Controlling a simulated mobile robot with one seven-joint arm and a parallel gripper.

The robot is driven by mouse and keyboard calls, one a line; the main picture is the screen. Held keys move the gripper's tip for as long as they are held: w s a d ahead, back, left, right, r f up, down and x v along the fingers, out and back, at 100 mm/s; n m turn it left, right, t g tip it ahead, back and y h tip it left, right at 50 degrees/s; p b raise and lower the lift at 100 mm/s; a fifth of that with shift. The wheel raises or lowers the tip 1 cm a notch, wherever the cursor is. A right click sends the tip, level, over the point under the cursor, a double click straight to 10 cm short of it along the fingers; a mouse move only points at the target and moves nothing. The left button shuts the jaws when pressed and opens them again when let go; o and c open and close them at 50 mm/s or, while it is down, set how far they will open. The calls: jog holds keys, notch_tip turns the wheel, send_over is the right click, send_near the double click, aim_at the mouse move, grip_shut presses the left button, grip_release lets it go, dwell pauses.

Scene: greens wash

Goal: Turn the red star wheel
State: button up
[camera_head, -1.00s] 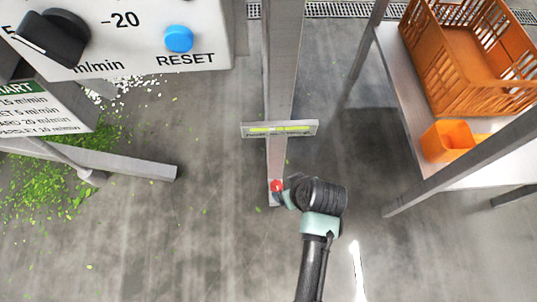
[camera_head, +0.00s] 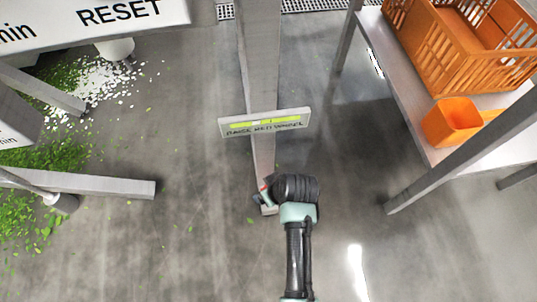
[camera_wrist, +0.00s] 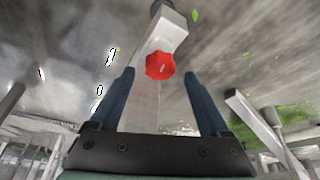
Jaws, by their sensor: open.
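The red star wheel (camera_wrist: 160,66) shows in the wrist view, mounted on a grey metal post (camera_wrist: 150,100). It sits between and beyond the tips of my gripper (camera_wrist: 160,73), whose two blue fingers are apart with nothing held between them. Whether the fingertips reach the wheel's sides is hard to tell. In the head view my gripper (camera_head: 264,193) is at the foot of the post (camera_head: 261,90), and only a small speck of red (camera_head: 263,187) shows beside it; my arm hides the rest of the wheel.
A sign with a yellow-green strip (camera_head: 264,123) juts from the post above my gripper. At right a steel table (camera_head: 415,110) bears an orange crate (camera_head: 470,45) and an orange scoop (camera_head: 452,122). At left are machine legs (camera_head: 85,184) and spilled greens (camera_head: 40,150). Floor between is open.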

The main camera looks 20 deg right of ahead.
jog(key=shift+w+f, duration=0.25)
jog(key=shift+f, duration=0.35)
jog(key=shift+c, duration=0.3)
grip_shut()
jog(key=shift+a+r, duration=0.1)
jog(key=m+p, duration=0.2)
jog(key=p, duration=0.1)
jog(key=shift+r+h, duration=0.2)
jog(key=shift+h, duration=0.1)
jog(key=m+h+p, duration=0.1)
jog(key=m+p, duration=0.1)
jog(key=p, duration=0.1)
jog(key=shift+a+m, duration=0.1)
jog(key=shift+m, duration=0.2)
jog(key=m+h+p, duration=0.1)
jog(key=m+p, duration=0.1)
jog(key=m, duration=0.1)
jog(key=shift+f+g, duration=0.2)
jog(key=shift+g, duration=0.1)
jog(key=shift+f+m+g+h, duration=0.1)
jog(key=shift+m+g+h, duration=0.2)
jog(key=shift+m, duration=0.8)
jog(key=shift+m+g+h, duration=0.2)
jog(key=shift+m+h, duration=0.2)
jog(key=shift+m, duration=0.7)
